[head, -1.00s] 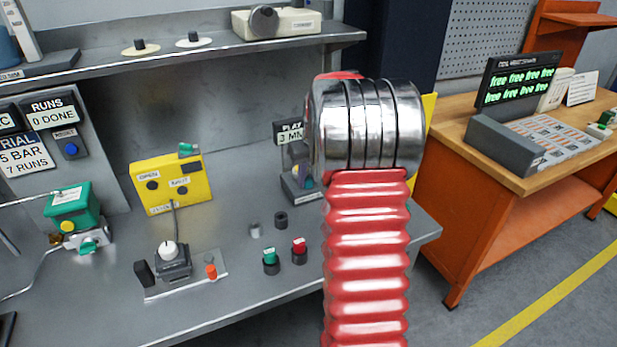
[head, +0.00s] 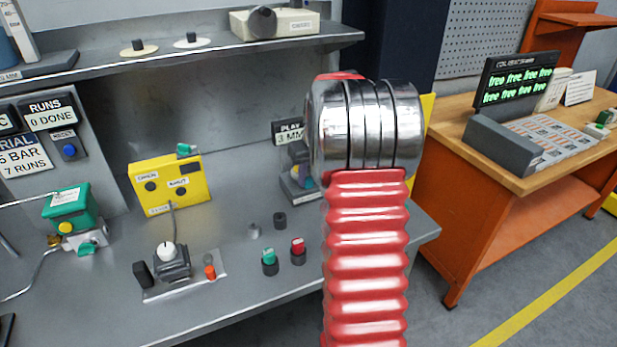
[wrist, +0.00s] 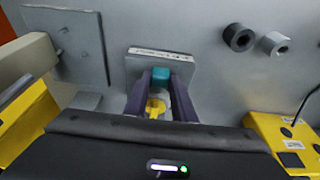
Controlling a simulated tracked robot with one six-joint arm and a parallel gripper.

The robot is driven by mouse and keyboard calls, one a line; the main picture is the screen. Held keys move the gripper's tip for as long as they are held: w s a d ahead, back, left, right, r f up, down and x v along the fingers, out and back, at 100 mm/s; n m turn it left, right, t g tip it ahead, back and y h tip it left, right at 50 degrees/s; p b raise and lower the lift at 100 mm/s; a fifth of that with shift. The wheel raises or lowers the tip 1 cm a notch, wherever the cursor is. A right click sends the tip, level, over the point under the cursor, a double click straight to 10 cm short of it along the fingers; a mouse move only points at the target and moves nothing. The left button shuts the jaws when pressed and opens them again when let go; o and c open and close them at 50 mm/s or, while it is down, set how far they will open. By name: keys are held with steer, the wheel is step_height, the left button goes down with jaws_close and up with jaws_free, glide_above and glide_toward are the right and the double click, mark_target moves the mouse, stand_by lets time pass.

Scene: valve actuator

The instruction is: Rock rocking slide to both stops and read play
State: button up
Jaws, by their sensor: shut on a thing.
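A teal block, which I take for the rocking slide's grip (wrist: 160,76), stands on a grey plate (wrist: 134,62) with a white label in the wrist view. My gripper (wrist: 161,80) has its two purple fingers on either side of the block and is shut on it. A small yellow piece (wrist: 155,108) shows between the fingers. The label is too small to read. In the head view my red arm hides most of this spot. A play sign (head: 289,132) there reads 3 MM.
A yellow box (head: 170,184) with sockets stands on the bench (head: 225,310); it also shows in the wrist view (wrist: 285,140). A dark ring (wrist: 240,38) and a grey cylinder (wrist: 273,43) stand near the plate. A runs sign (head: 50,112) reads 0 DONE.

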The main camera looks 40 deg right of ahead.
steer(key=shift+s+d, duration=0.15)
steer(key=shift+d, duration=0.5)
stand_by(1.2)
steer(key=shift+a, duration=0.6)
stand_by(1.1)
steer(key=o, duration=1)
steer(key=v, duration=1.3)
steer(key=shift+r, duration=0.35)
